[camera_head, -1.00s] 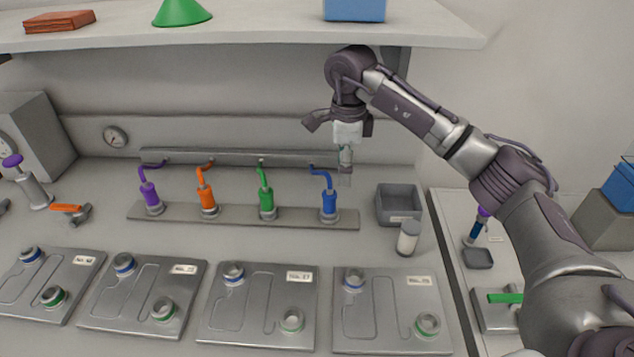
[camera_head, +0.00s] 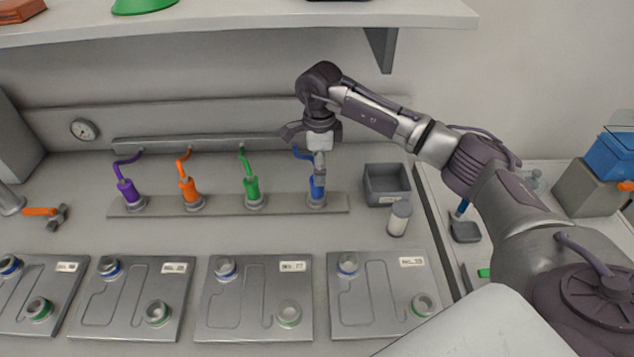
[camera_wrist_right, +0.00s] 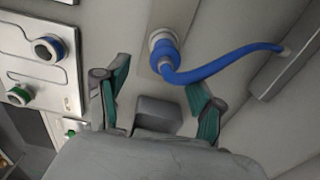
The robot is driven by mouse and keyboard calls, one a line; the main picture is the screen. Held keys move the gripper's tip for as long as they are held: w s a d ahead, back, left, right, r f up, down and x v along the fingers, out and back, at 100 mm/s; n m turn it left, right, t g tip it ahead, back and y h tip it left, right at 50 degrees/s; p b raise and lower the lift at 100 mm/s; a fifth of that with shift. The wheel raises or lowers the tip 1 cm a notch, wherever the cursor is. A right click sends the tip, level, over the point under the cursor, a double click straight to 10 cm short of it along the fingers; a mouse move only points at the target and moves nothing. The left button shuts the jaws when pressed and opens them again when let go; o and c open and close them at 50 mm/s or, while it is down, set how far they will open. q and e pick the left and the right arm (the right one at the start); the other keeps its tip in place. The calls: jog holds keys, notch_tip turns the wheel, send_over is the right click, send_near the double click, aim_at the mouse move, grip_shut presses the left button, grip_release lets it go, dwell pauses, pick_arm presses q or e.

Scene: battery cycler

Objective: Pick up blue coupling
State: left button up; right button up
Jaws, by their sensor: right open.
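The blue coupling (camera_head: 317,188) stands upright in the rightmost socket of the grey strip, with its blue hose curving up to the rail behind. It also shows in the right wrist view (camera_wrist_right: 164,57), ahead of the fingertips and roughly between them. My right gripper (camera_head: 320,181) points down in front of the coupling and partly hides it. In the right wrist view my right gripper (camera_wrist_right: 153,85) has its two green-padded fingers wide apart and nothing between them. Whether the fingers are beside the coupling or still above it is hard to tell. My left gripper is not in view.
Purple (camera_head: 127,191), orange (camera_head: 188,188) and green (camera_head: 251,187) couplings stand in the same strip to the left. A grey bin (camera_head: 387,184) and a white-capped jar (camera_head: 399,218) stand to the right. Several metal plates with ports (camera_head: 253,300) lie in front.

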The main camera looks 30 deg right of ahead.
jog(key=shift+w+f, duration=0.1)
jog(key=shift+f, duration=0.15)
jog(key=f+p, duration=0.2)
jog(key=f, duration=0.1)
jog(key=shift+w+a+f, duration=0.15)
jog(key=shift+w+f, duration=0.05)
jog(key=shift+f, duration=0.1)
jog(key=shift+f+p, duration=0.3)
jog(key=shift+f, duration=0.25)
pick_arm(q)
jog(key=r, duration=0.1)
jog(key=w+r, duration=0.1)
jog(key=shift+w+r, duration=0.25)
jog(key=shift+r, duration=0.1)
pick_arm(e)
jog(key=c, duration=0.5)
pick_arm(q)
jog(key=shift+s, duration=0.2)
pick_arm(e)
grip_shut()
